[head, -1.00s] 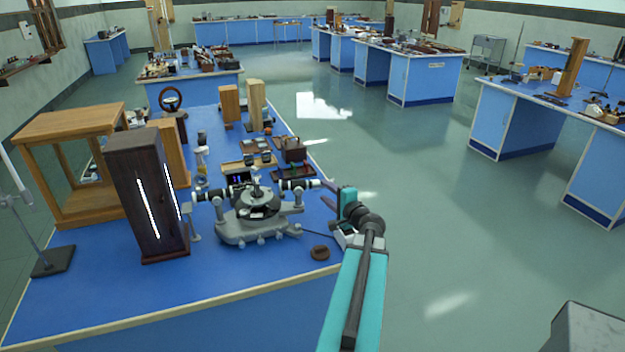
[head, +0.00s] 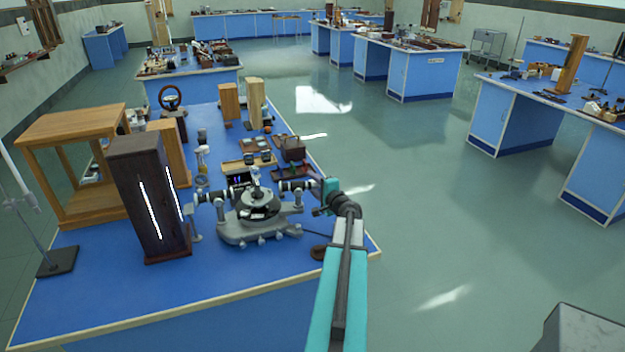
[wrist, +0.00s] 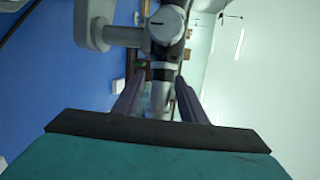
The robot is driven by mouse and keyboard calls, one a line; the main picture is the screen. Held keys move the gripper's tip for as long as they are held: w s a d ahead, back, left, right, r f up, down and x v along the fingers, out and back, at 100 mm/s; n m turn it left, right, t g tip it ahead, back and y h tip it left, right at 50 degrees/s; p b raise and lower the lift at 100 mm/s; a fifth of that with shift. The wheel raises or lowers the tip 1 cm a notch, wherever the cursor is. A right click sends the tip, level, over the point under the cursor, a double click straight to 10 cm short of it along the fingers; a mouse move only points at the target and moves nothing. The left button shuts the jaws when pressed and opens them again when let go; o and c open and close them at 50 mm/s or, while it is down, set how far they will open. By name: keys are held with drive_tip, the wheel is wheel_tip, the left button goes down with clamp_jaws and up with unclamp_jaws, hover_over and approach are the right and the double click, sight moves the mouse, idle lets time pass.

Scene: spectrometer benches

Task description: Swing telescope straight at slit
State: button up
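The grey spectrometer (head: 258,225) stands on the blue bench with a round table at its centre. Its telescope (head: 296,186) sticks out to the right. The collimator (head: 212,195) points left to the slit end beside a dark wooden lamp box (head: 150,205) with bright vertical slots. Telescope and collimator look roughly in line. My gripper (head: 322,197) is at the telescope's outer end. In the wrist view, the fingers of my gripper (wrist: 160,88) are apart, one on each side of the telescope tube (wrist: 163,62). A narrow gap shows at left; contact is unclear.
A small dark round object (head: 319,252) lies near the bench's front right corner. Trays and a small brown box (head: 293,149) lie behind the telescope. A wooden frame case (head: 70,165) stands at left. The floor (head: 450,210) right of the bench is clear.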

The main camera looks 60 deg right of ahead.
drive_tip(key=shift+w+d+f, duration=0.1)
drive_tip(key=shift+w+d, duration=0.2)
drive_tip(key=shift+w, duration=0.25)
drive_tip(key=shift+c, duration=0.4)
clamp_jaws()
